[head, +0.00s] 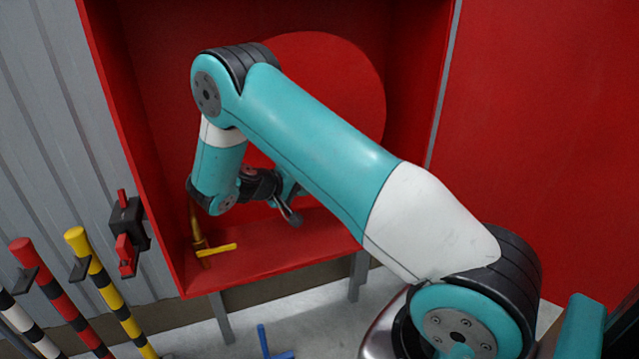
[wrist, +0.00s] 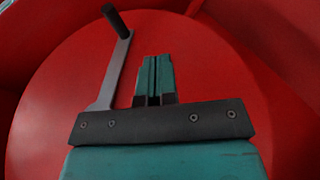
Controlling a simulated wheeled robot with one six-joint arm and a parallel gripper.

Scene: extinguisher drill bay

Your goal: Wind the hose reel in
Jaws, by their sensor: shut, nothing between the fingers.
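The hose reel shows as a big red disc (head: 345,85) inside an open red cabinet, partly hidden by my arm. It fills much of the wrist view (wrist: 60,75). Its crank has a flat grey arm (wrist: 115,70) with a dark round handle (wrist: 117,20) at the end. In the head view the handle (head: 292,217) shows low in front of the disc, beside my wrist. My gripper (wrist: 155,62) is shut and empty, in front of the disc. Its fingers appear to the right of the crank arm and below the handle in the wrist view. I cannot tell whether they touch the crank.
A brass valve with a yellow lever (head: 216,249) stands at the cabinet's lower left. A black bracket with red parts (head: 127,230) is on the left wall. Striped poles (head: 105,290) stand at lower left. A blue object (head: 270,345) is on the floor.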

